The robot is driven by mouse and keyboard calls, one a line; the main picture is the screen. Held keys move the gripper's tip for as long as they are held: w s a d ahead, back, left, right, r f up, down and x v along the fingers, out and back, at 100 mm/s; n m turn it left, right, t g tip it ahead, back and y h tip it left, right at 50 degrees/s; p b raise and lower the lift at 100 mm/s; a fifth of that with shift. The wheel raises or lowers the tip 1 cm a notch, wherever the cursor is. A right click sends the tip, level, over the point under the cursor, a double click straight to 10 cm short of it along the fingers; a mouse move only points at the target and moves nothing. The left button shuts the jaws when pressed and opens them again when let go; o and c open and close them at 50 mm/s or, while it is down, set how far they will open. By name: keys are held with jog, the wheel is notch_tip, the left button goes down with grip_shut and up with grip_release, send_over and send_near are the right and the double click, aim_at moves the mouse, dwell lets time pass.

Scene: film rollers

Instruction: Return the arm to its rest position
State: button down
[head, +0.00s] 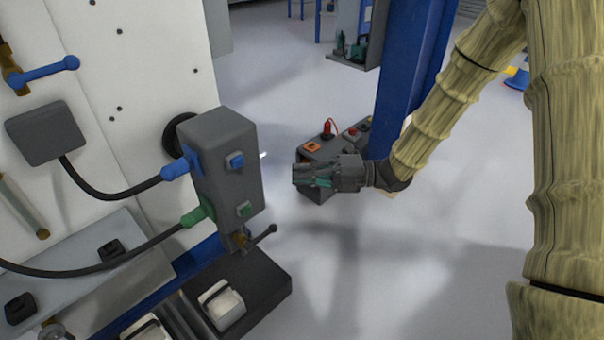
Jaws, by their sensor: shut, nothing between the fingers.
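My gripper (312,175) is at the middle of the head view, at the end of my arm in its tan ribbed cover. Its dark fingers, with a teal part between them, point left and are shut with nothing held. The gripper stands to the right of a grey control box, apart from it in the picture. My arm comes down from the upper right, bent at its joints. Part of the arm lies beyond the top and right edges.
The grey box (225,165) has blue and green connectors with black cables. Below it is a dark base (262,283) with a lever. A button box (318,150) stands behind my gripper, near a blue post (408,70). A white panel (150,60) fills the left. Open floor (420,270) lies below my gripper.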

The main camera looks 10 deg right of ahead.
jog(key=s+f+m+t+h+p, duration=0.25)
jog(key=s+f+m+h, duration=0.2)
jog(key=f+m, duration=0.55)
jog(key=s+f+m+t+h+p, duration=0.1)
jog(key=s+f+m+h+p, duration=0.4)
jog(key=f+m, duration=0.55)
jog(key=s+d+f+m+g+h+p, duration=0.1)
jog(key=s+d+f+m+g+h, duration=0.1)
jog(key=s, duration=0.6)
jog(key=s+d+f+m+g+h+p, duration=0.1)
jog(key=s+d+f+m+g+h, duration=0.2)
jog(key=s+m, duration=0.4)
jog(key=s+d+f+m+g+h+p, duration=0.1)
jog(key=s+d+f+m+g+h, duration=0.1)
jog(key=s, duration=0.7)
jog(key=shift+s+d+f+m+h, duration=0.3)
jog(key=shift+d+f+m+h, duration=0.25)
jog(key=shift+d+f+m, duration=0.5)
